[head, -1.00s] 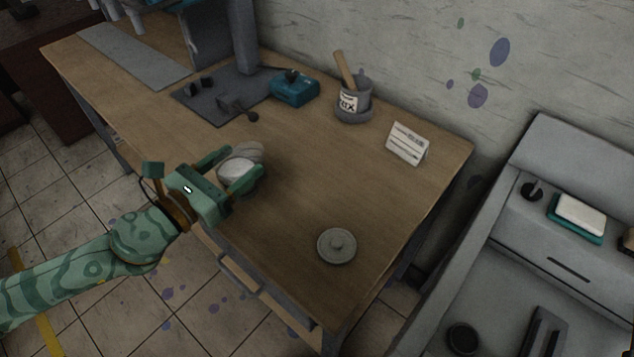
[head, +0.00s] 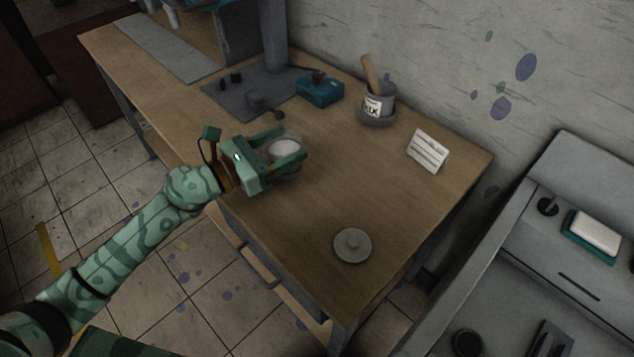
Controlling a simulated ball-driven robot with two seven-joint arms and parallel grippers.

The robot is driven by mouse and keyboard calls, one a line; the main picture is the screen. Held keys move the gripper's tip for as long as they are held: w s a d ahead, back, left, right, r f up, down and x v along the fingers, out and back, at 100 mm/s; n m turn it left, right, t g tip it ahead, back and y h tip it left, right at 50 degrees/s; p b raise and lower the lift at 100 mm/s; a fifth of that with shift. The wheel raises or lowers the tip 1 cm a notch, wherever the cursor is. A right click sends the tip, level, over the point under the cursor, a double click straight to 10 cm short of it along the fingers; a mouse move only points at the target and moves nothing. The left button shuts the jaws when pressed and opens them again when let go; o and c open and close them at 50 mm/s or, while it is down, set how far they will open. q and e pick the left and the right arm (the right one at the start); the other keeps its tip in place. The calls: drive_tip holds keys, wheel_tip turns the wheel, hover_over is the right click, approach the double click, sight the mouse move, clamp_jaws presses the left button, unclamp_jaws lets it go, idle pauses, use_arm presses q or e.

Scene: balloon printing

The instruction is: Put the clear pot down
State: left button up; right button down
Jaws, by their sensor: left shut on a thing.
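The clear pot (head: 285,149) is a see-through round pot with pale contents, over the front part of the wooden table (head: 330,190). My left gripper (head: 290,150) is shut on the pot, its two green fingers on either side of it. The pot looks upright. I cannot tell whether its base touches the table top, because the fingers cover part of it. My right gripper is not in view.
A round grey lid (head: 352,246) with a knob lies near the table's front right. A labelled grey pot (head: 377,107) with a wooden handle, a white card (head: 428,151) and a teal box (head: 320,90) stand farther back. The table between pot and lid is clear.

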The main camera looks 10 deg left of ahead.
use_arm(q)
drive_tip(key=d+f+b, duration=0.1)
drive_tip(key=d+f, duration=0.1)
drive_tip(key=f, duration=0.1)
drive_tip(key=d+f+b, duration=0.2)
drive_tip(key=f, duration=0.1)
drive_tip(key=d+f+b, duration=0.1)
drive_tip(key=d+f, duration=0.1)
drive_tip(key=f, duration=0.1)
drive_tip(key=shift+s+d+f, duration=0.2)
drive_tip(key=shift+s+d, duration=0.05)
drive_tip(key=shift+s, duration=0.1)
drive_tip(key=shift+w+f+b, duration=0.1)
drive_tip(key=shift+f+b, duration=0.2)
drive_tip(key=shift+r, duration=0.1)
drive_tip(key=o, duration=0.8)
drive_tip(key=shift+f, duration=0.2)
drive_tip(key=o, duration=0.4)
